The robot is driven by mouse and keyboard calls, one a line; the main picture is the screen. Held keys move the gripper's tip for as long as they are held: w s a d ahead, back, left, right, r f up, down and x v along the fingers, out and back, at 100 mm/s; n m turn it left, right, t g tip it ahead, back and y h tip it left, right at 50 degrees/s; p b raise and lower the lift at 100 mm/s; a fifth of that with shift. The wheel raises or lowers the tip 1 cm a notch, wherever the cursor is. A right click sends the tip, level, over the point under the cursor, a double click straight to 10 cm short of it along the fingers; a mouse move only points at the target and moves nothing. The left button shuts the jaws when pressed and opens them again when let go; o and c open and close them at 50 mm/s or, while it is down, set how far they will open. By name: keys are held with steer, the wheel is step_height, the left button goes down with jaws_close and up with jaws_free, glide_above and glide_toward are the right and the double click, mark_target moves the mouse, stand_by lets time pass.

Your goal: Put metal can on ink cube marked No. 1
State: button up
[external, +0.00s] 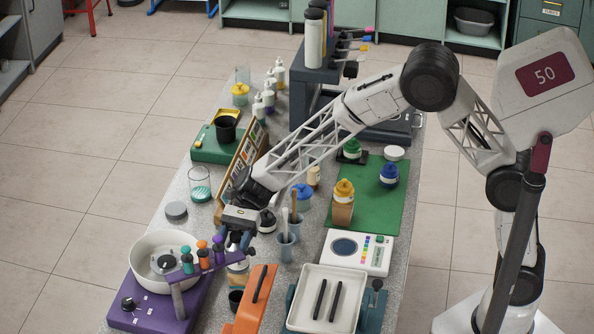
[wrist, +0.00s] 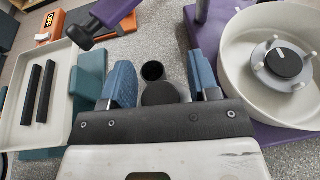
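My gripper (external: 238,238) points down at the near left of the bench, behind the purple stand's dispenser rail. In the wrist view its two blue fingers (wrist: 162,84) are apart, with a dark grey round top (wrist: 159,94) between them and slim gaps at the sides. This top seems to belong to the labelled container (external: 237,275) below my gripper; whether it is the metal can is unclear. A low grey round tin (external: 176,210) stands left of the gripper. No "No. 1" mark is readable.
A black cup (wrist: 153,71) stands close beyond the fingers. A white bowl (external: 148,250) and purple stand (external: 150,312) are on the left. An orange tool (external: 252,305) and white tray (external: 352,280) are on the right. Brush cups (external: 286,250) crowd the middle.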

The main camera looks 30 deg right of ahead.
steer(key=shift+r, duration=0.2)
steer(key=v, duration=1.2)
stand_by(1.1)
steer(key=s+d+r+n+t+h, duration=0.2)
steer(key=s+d+r, duration=0.1)
steer(key=d, duration=0.7)
steer(key=s+d+r+n+t+h, duration=0.1)
steer(key=s+d+r+t, duration=0.15)
steer(key=d, duration=0.65)
steer(key=s+d+r+n+t+h, duration=0.1)
steer(key=s+d+r+n+h, duration=0.2)
steer(key=d, duration=0.7)
steer(key=s+d+n+t+h, duration=0.2)
steer(key=s+d+t, duration=0.1)
steer(key=s+d, duration=0.6)
steer(key=s+d+r+n+t+h, duration=0.1)
steer(key=s+d+t+h, duration=0.2)
steer(key=s+d, duration=0.6)
steer(key=d, duration=0.8)
steer(key=shift+s+r+n, duration=0.3)
steer(key=shift+n, duration=0.1)
